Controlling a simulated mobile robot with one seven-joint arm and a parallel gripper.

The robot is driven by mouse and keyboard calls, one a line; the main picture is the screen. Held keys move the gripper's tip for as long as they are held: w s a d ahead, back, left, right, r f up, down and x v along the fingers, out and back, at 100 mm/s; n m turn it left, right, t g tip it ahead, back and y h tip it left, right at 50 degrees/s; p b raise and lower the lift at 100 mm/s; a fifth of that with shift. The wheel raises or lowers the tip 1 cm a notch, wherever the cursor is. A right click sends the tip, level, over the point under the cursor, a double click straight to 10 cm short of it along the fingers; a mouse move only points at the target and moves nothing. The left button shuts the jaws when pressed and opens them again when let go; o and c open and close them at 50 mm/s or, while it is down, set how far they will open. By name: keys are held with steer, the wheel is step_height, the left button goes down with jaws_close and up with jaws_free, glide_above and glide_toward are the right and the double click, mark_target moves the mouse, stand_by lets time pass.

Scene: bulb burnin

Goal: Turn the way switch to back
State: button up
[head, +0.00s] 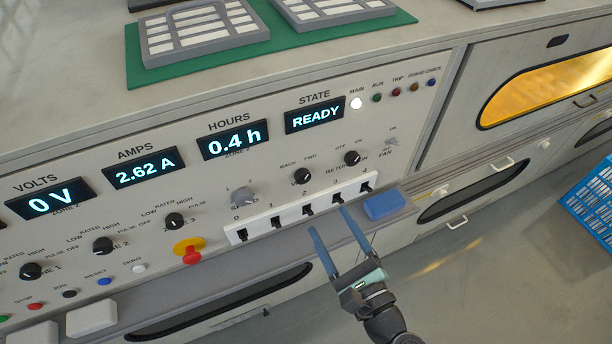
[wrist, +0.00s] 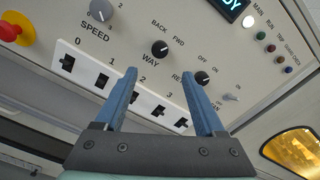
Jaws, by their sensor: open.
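The way switch (head: 302,176) is a small black rotary knob on the sloping grey panel, with BACK and FWD printed above it. It also shows in the wrist view (wrist: 159,48), with WAY printed below it. I see no contact with the knob.
The white numbered strip (head: 240,236) with black levers runs below the knob. A red emergency button (head: 190,252) is further left. A blue block (head: 384,205) sits on the ledge at right.

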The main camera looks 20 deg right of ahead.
mark_target(305, 180)
steer(key=w, duration=1.1)
steer(key=shift+w+a+p, duration=0.2)
steer(key=shift+a+p, duration=0.05)
steer(key=shift+p, duration=0.05)
steer(key=shift+c, duration=0.2)
jaws_close()
